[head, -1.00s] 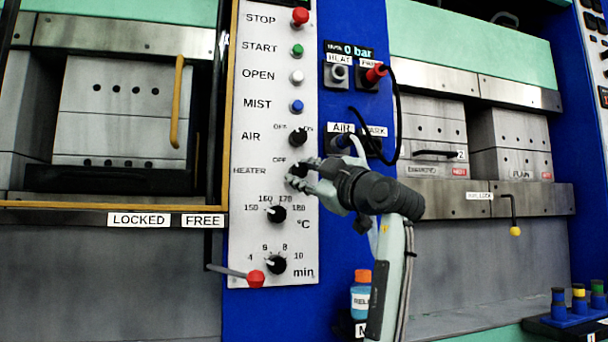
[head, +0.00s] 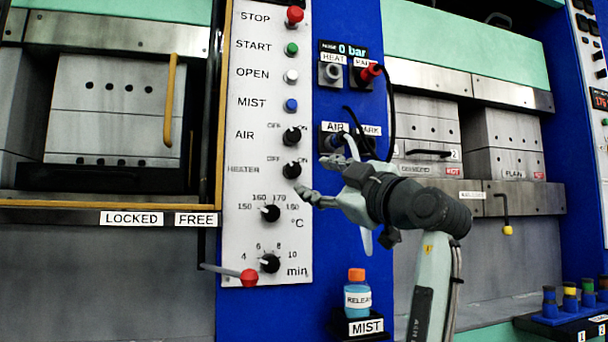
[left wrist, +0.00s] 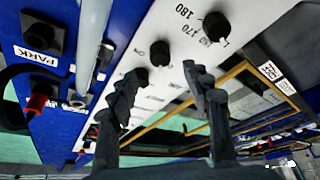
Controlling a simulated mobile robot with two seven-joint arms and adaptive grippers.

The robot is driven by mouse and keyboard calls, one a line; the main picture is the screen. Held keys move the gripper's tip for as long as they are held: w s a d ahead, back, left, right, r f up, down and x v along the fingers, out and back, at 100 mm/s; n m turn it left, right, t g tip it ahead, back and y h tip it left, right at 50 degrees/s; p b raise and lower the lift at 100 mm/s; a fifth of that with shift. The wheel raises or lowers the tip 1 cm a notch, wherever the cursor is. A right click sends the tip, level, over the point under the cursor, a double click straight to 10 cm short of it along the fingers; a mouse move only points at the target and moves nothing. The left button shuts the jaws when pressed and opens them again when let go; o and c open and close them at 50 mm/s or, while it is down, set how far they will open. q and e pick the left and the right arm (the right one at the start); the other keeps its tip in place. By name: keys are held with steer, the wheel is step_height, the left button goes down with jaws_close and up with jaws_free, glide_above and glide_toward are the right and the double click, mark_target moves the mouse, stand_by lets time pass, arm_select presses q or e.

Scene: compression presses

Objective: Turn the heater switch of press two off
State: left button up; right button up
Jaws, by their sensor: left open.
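The heater switch (head: 291,170) is a black knob on the white control panel (head: 240,215), beside the HEATER label and below an OFF mark. Its pointer is too small to read with certainty. My left gripper (head: 312,176) is open and empty just right of the knob, with one finger above and one below the knob's height. In the left wrist view the heater knob (left wrist: 160,52) shows between the spread fingertips of the left gripper (left wrist: 165,78), apart from them. My right gripper is not in view.
The black air knob (head: 291,136) is just above, and the temperature dial (head: 270,213) just below. A red-ended lever (head: 248,277) sticks out lower down. Hose sockets with a black cable (head: 391,110) are at upper right. A blue bottle (head: 357,295) stands below the arm.

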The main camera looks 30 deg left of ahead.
arm_select(q)
steer(key=shift+v, duration=2.3)
steer(key=shift+a, duration=0.1)
